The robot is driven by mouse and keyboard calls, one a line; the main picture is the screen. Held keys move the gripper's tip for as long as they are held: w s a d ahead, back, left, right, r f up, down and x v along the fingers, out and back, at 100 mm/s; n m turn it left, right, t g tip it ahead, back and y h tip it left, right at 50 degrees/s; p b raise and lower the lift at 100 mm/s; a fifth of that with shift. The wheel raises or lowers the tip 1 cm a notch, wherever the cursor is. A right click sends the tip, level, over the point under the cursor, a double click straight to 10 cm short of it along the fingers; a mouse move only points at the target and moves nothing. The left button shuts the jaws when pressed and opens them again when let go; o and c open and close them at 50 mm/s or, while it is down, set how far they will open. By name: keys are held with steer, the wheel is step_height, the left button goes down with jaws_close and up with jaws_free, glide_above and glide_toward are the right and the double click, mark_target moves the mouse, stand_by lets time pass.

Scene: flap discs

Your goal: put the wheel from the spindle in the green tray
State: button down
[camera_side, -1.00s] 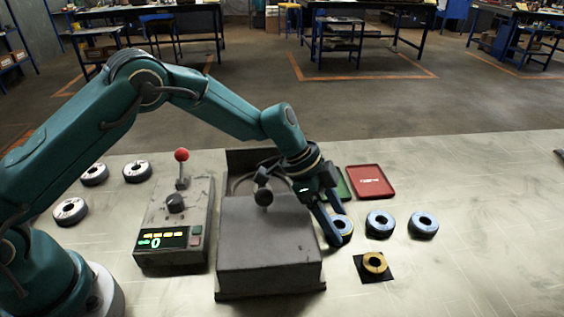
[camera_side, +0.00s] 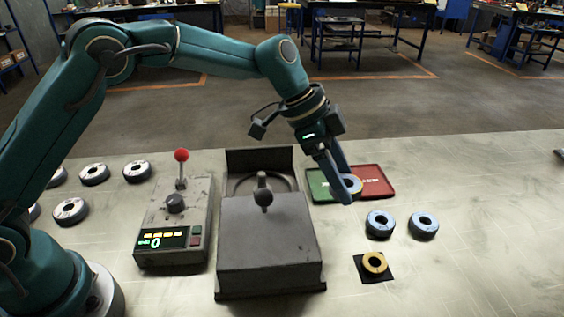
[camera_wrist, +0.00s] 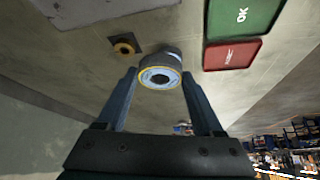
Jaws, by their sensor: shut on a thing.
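My gripper (camera_side: 346,188) is shut on a wheel, a dark disc with a light blue face and a yellow ring (camera_side: 352,183). It holds the wheel raised above the table; the wheel also shows between the fingertips in the wrist view (camera_wrist: 160,78). In the side view the wheel overlaps the border of the green tray (camera_side: 318,188) and the red tray (camera_side: 377,181). In the wrist view the green tray (camera_wrist: 262,20), marked OK, is at the upper right, apart from the wheel. I cannot make out the spindle at the grey machine (camera_side: 268,245).
Two blue-faced wheels (camera_side: 380,224) (camera_side: 424,225) lie on the table at right. A yellow disc (camera_side: 374,263) lies on a black pad. A control box (camera_side: 175,225) with a red-knobbed lever (camera_side: 181,156) stands left of the machine. Several grey-white wheels (camera_side: 70,211) lie at far left.

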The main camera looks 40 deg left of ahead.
mark_target(324, 186)
steer(key=w+a+f+n+t+y, duration=0.1)
steer(key=w+a+n, duration=0.1)
steer(key=w+n, duration=0.1)
steer(key=w+a+f+n+t+y, duration=0.1)
steer(key=w+a+n, duration=0.2)
steer(key=w+a+f+n+t+y, duration=0.1)
steer(key=w+a+n, duration=0.1)
steer(key=w+n, duration=0.1)
steer(key=shift+w+a+f+y, duration=0.1)
steer(key=shift+a+f+y, duration=0.05)
steer(key=shift+a+y, duration=0.2)
steer(key=shift+f, duration=2.35)
steer(key=shift+f, duration=0.1)
steer(key=shift+f, duration=0.5)
steer(key=shift+f, duration=0.1)
jaws_free()
